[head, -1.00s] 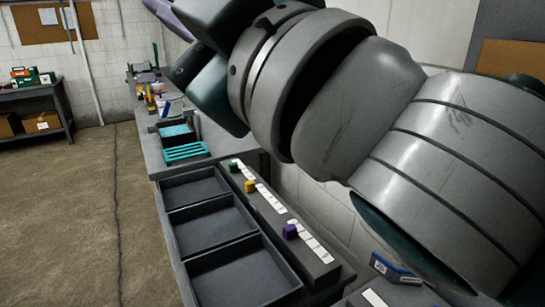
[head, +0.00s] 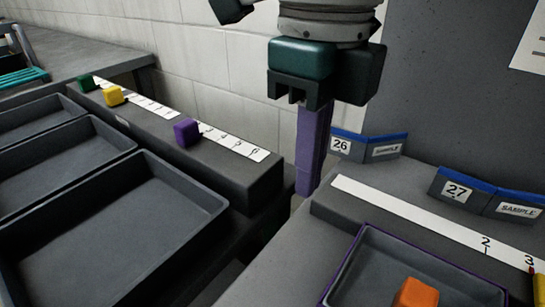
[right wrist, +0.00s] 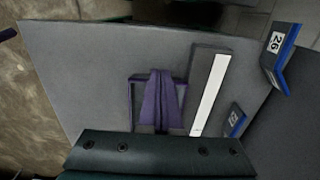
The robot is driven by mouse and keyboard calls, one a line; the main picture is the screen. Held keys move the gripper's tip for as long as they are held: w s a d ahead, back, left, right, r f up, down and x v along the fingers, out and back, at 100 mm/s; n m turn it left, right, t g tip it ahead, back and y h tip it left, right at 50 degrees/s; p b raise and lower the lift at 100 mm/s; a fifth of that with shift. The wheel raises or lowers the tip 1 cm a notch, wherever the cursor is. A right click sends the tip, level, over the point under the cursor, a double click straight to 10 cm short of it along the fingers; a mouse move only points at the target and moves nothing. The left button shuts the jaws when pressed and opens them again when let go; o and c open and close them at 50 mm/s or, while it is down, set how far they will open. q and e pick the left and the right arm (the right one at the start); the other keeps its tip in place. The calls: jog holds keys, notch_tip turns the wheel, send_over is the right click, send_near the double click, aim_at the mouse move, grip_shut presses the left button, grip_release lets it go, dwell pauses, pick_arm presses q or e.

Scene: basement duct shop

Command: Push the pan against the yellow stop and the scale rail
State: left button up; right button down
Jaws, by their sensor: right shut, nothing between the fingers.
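The pan (head: 349,268) is a dark grey tray with a purple rim at the lower right of the head view, cut off by the bottom edge. An orange block (head: 416,293) is in it. The scale rail (head: 330,208), with a white numbered strip, runs behind the pan. The yellow stop (head: 540,288) shows partly at the right edge. My right gripper (head: 305,190) has purple fingers, shut and empty, pointing down left of the rail's end. In the right wrist view its fingers (right wrist: 160,72) overlap the pan (right wrist: 131,105), hiding much of it.
Label holders 26 (head: 342,146) and 27 (head: 456,192) stand behind the rail. To the left are several dark trays (head: 190,212) and a second rail (head: 255,185) carrying green (head: 87,82), yellow (head: 113,95) and purple (head: 187,132) cubes. A gap separates the two benches.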

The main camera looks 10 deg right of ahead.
jog(key=f, duration=0.9)
jog(key=shift+s+f, duration=0.1)
jog(key=shift+s, duration=0.1)
jog(key=shift+s+d+f, duration=0.15)
jog(key=shift+d+f, duration=0.05)
jog(key=shift+f, duration=0.1)
jog(key=shift+s+d+r+p, duration=0.1)
jog(key=shift+s+d+p, duration=0.65)
jog(key=shift+s+d, duration=0.35)
jog(key=shift+s, duration=0.2)
